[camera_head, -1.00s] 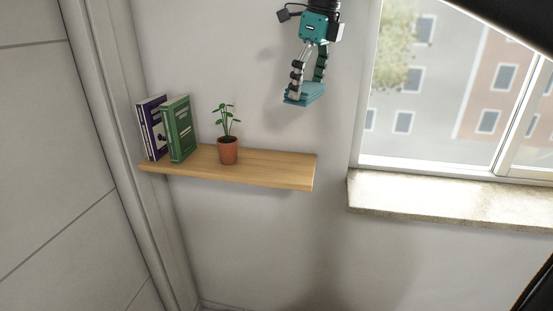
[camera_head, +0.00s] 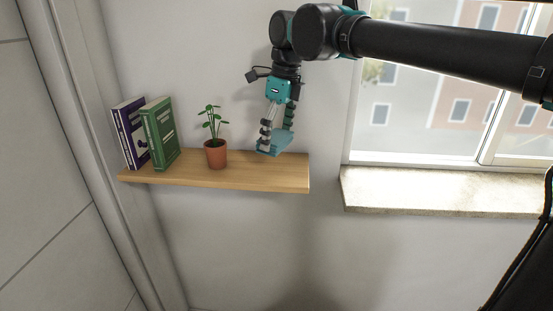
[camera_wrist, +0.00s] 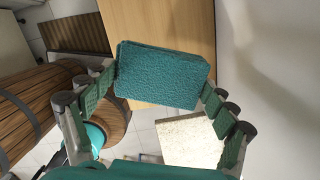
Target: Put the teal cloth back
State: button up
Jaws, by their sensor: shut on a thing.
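The teal cloth (camera_head: 272,146) is a folded, flat block held in my gripper (camera_head: 275,143). It is at the right part of the wooden shelf (camera_head: 240,176), to the right of the potted plant. In the wrist view the cloth (camera_wrist: 162,76) fills the room between the two fingers of my gripper (camera_wrist: 158,88), with the wooden shelf top (camera_wrist: 165,20) behind it. I cannot tell whether the cloth touches the shelf or is just above it.
A small plant in a terracotta pot (camera_head: 215,154) stands left of my gripper. A green book (camera_head: 160,133) and a purple book (camera_head: 132,134) stand at the shelf's left end. The window sill (camera_head: 440,193) is to the right.

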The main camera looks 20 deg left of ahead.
aim_at(275, 169)
jog(key=shift+f, duration=3.4)
jog(key=o, duration=0.9)
jog(key=r, duration=0.4)
jog(key=d+r, duration=0.1)
jog(key=r, duration=0.7)
jog(key=shift+s+d, duration=0.1)
jog(key=shift+d, duration=0.3)
jog(key=shift+f, duration=0.1)
